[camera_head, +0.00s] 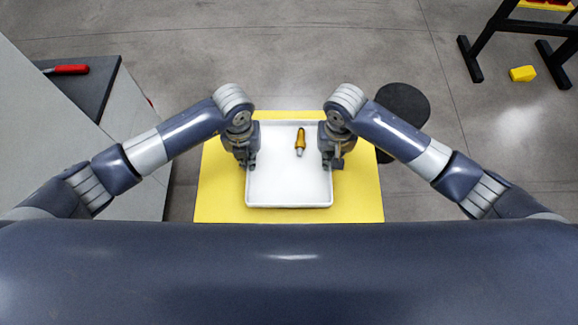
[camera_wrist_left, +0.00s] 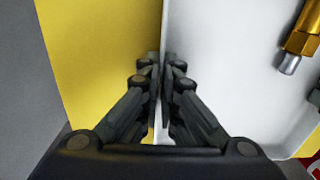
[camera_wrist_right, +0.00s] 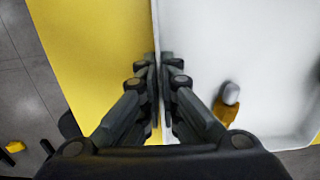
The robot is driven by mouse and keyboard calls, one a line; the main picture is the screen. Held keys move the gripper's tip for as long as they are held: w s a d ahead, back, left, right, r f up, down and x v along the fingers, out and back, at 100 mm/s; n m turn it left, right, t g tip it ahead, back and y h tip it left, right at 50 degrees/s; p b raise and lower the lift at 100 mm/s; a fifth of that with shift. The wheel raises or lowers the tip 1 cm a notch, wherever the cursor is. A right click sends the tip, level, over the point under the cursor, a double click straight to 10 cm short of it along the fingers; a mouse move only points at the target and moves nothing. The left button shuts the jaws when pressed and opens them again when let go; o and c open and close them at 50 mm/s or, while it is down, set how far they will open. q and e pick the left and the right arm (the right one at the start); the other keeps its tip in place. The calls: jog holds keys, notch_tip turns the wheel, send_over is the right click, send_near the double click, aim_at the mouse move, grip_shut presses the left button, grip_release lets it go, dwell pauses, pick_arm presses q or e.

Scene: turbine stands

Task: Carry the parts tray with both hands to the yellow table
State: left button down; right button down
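The white parts tray (camera_head: 290,190) is over the yellow table (camera_head: 360,195), inside its outline; I cannot tell whether it rests on the top or is held just above. A yellow-and-silver part (camera_head: 300,142) lies in the tray. My left gripper (camera_head: 249,164) is shut on the tray's left rim, which shows between its fingers in the left wrist view (camera_wrist_left: 160,65). My right gripper (camera_head: 335,163) is shut on the right rim, also between its fingers in the right wrist view (camera_wrist_right: 158,65). The grippers hide parts of both side rims.
A grey cabinet with a dark top (camera_head: 85,88) and a red-handled tool (camera_head: 68,69) stands at the left. A black round object (camera_head: 403,104) is beside the table at the right. A black stand (camera_head: 490,30) and a yellow block (camera_head: 522,73) are at the far right.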

pick_arm(q)
jog(key=shift+f+b, duration=0.4)
jog(key=shift+f, duration=0.2)
pick_arm(e)
jog(key=shift+f, duration=0.6)
pick_arm(q)
jog(key=c, duration=1.8)
grip_release()
pick_arm(e)
jog(key=c, duration=1.8)
grip_release()
pick_arm(q)
jog(key=shift+r, duration=0.15)
pick_arm(e)
jog(key=shift+r, duration=0.3)
pick_arm(q)
notch_tip(320, 180, up, 12)
pick_arm(e)
notch_tip(320, 180, up, 12)
jog(key=shift+f, duration=0.25)
pick_arm(q)
jog(key=shift+s, duration=0.1)
pick_arm(e)
jog(key=shift+s, duration=0.1)
